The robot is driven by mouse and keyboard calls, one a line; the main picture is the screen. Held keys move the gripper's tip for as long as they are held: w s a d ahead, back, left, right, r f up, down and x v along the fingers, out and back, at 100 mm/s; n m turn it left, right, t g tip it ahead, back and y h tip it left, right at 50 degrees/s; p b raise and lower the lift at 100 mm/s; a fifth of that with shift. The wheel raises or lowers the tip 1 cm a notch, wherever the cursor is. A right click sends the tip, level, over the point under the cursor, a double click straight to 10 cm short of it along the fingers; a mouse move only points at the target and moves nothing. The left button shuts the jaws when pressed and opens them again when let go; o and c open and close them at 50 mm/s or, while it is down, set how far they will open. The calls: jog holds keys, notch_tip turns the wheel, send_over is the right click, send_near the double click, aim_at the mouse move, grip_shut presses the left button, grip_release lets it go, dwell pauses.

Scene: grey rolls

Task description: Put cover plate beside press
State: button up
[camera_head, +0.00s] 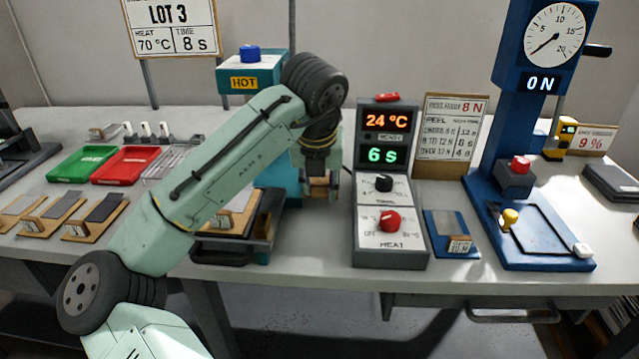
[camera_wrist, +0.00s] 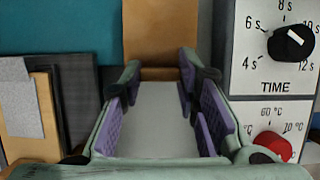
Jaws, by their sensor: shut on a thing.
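My gripper (camera_head: 320,190) hangs between the press and the grey control box. It is shut on a brown, wood-coloured piece that appears to be the cover plate (camera_wrist: 160,35), seen beyond the purple-padded fingers in the wrist view, where my gripper (camera_wrist: 158,78) points at it. A pale grey surface shows between the fingers; I cannot tell whether it belongs to the plate. The teal press (camera_head: 250,75) with a HOT sign and blue knob stands to the left, partly hidden by my arm. Boards with a grey swatch (camera_wrist: 18,108) are in its lower part.
The control box (camera_head: 390,180) reads 24 °C and 6 s and stands close on the right. Red (camera_head: 125,165) and green (camera_head: 82,163) trays and sample boards (camera_head: 97,215) lie left. A blue gauge stand (camera_head: 530,110) is at right. A small blue board (camera_head: 445,225) lies between.

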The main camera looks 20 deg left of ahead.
jog(key=shift+f, duration=0.3)
jog(key=shift+f, duration=0.35)
jog(key=o, duration=1)
jog(key=shift+o, duration=0.2)
